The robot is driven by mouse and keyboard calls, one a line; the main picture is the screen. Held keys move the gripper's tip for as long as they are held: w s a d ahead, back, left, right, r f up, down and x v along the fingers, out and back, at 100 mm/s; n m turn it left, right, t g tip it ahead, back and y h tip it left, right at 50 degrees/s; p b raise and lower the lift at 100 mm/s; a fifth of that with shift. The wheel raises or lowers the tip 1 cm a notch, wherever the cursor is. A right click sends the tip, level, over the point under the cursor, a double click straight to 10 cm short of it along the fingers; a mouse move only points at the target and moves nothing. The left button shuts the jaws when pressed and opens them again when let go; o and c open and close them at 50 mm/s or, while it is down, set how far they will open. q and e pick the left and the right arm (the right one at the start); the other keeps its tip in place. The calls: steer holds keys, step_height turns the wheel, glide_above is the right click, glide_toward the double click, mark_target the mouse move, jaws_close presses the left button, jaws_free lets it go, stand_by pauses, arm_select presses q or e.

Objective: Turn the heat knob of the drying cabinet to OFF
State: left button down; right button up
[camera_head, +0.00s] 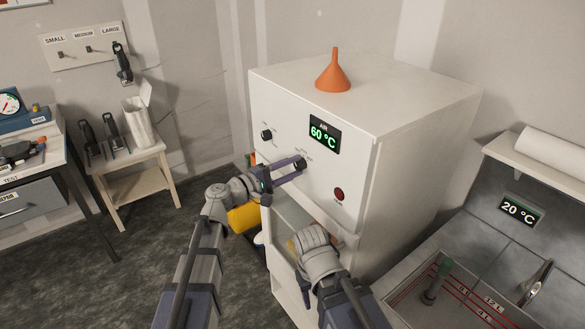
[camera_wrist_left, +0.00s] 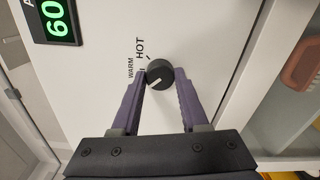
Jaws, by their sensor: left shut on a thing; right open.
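The drying cabinet (camera_head: 419,123) is a white box whose display (camera_head: 324,134) reads 60 °C. My left gripper (camera_head: 300,164) is at its front panel, with purple fingers shut on a knob. In the left wrist view the dark round heat knob (camera_wrist_left: 160,74) sits between the fingertips (camera_wrist_left: 160,80). Its white pointer line points to the lower left of that picture. The labels WARM and HOT show beside it; an OFF label is not visible. My right gripper (camera_head: 303,284) is low in front of the cabinet, its fingers mostly hidden by its own wrist.
A second black knob (camera_head: 266,135) is at the panel's upper left, and a red button (camera_head: 339,193) at its lower right. An orange funnel (camera_head: 333,74) stands on top. A sink (camera_head: 462,300) is on the right, a small table (camera_head: 133,163) on the left.

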stand_by(0.5)
arm_select(q)
steer(key=shift+c, duration=2.1)
jaws_free()
steer(key=v, duration=0.7)
steer(key=shift+s+a, duration=0.25)
steer(key=shift+a, duration=0.05)
